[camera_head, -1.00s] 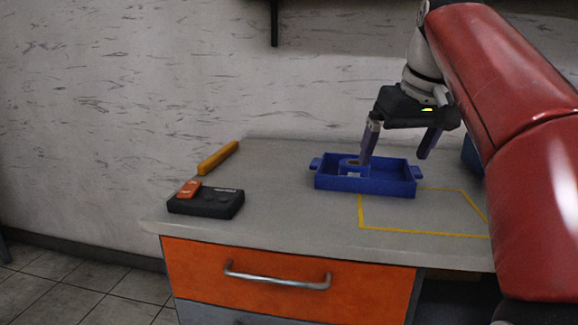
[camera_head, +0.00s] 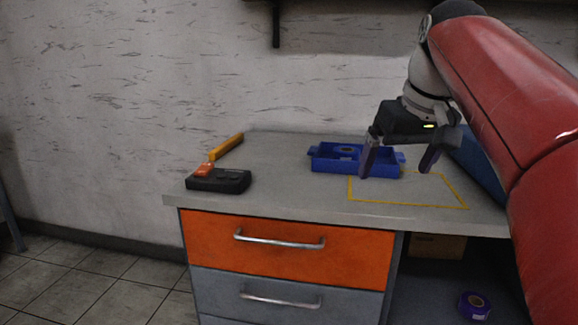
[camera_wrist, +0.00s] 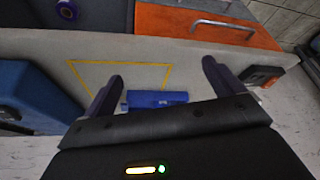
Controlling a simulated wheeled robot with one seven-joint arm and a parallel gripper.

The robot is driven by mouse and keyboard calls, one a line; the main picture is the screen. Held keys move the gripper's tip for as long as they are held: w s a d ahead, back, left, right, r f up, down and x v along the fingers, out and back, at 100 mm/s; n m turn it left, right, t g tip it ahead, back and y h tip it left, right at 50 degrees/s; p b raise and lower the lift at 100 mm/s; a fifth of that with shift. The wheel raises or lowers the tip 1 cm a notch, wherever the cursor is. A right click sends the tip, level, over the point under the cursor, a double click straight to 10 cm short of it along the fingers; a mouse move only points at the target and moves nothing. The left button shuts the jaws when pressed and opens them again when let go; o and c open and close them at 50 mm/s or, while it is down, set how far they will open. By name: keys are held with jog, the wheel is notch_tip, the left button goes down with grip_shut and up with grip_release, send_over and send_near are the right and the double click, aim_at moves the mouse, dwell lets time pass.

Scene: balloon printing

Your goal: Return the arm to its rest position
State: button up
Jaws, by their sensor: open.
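My gripper (camera_head: 396,168) hangs at the end of my red arm, its two fingers apart and empty. In the head view it is in front of the right part of the blue tray (camera_head: 325,167) and above the yellow outlined area. In the wrist view my gripper (camera_wrist: 162,82) shows with its fingers spread, and the blue tray (camera_wrist: 158,98) appears between them. The tray stands on the grey worktop (camera_head: 290,187); a small item (camera_head: 346,150) lies inside it, too small to name.
A black device (camera_head: 218,181) with an orange part sits at the worktop's left, with an orange bar (camera_head: 227,146) behind it. A blue box (camera_head: 480,165) stands at the right, partly behind my arm. A purple roll (camera_head: 474,306) and a cardboard box (camera_head: 438,246) are below.

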jog(key=s+a+f+m, duration=0.1)
jog(key=s+f, duration=0.8)
jog(key=f, duration=0.4)
jog(key=s+a+f+m+h, duration=0.1)
jog(key=s+f, duration=0.8)
jog(key=f, duration=0.4)
jog(key=shift+s+a+f+t, duration=0.15)
jog(key=shift+f+t, duration=0.2)
jog(key=shift+t, duration=0.05)
